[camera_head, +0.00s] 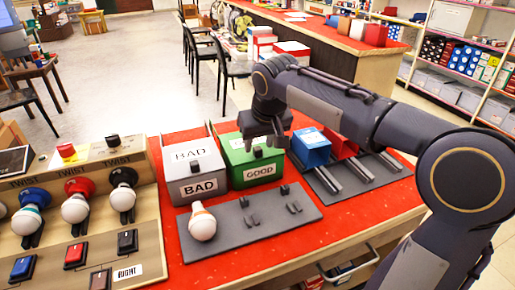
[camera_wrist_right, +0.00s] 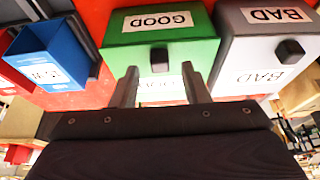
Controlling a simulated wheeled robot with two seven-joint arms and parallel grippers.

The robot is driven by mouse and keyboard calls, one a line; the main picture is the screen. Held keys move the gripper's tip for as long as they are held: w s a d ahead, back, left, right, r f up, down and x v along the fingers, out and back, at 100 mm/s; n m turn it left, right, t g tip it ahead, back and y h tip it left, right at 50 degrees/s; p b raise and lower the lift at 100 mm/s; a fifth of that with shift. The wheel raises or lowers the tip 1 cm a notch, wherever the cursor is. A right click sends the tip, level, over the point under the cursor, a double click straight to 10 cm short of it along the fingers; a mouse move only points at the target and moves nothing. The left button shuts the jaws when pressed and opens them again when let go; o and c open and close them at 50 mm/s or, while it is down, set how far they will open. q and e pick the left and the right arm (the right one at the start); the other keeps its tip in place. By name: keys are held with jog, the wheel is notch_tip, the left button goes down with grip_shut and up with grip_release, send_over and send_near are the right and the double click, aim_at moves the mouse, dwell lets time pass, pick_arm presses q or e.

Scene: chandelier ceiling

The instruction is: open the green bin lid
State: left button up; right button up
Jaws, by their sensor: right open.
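The green bin (camera_head: 236,172) stands on the red table top, with a "GOOD" label on its front. Its lid looks closed and has a small black knob (camera_head: 258,152). My right gripper (camera_head: 264,132) is above the bin, near the knob, and partly covers the lid from the head. In the right wrist view the green bin (camera_wrist_right: 207,50) fills the middle. The two fingertips (camera_wrist_right: 162,82) are apart, with nothing between them. The knob (camera_wrist_right: 158,58) appears just beyond the fingertips, lined up with the gap. Contact is not visible. My left gripper is not in view.
A grey "BAD" bin (camera_head: 207,167) stands close beside the green bin on the left. A blue bin (camera_head: 312,150) and a red bin (camera_head: 342,144) are on the right. A grey plate (camera_head: 230,222) with a bulb (camera_head: 202,223) lies in front.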

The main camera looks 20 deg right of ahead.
jog(key=shift+x, duration=0.95)
grip_shut()
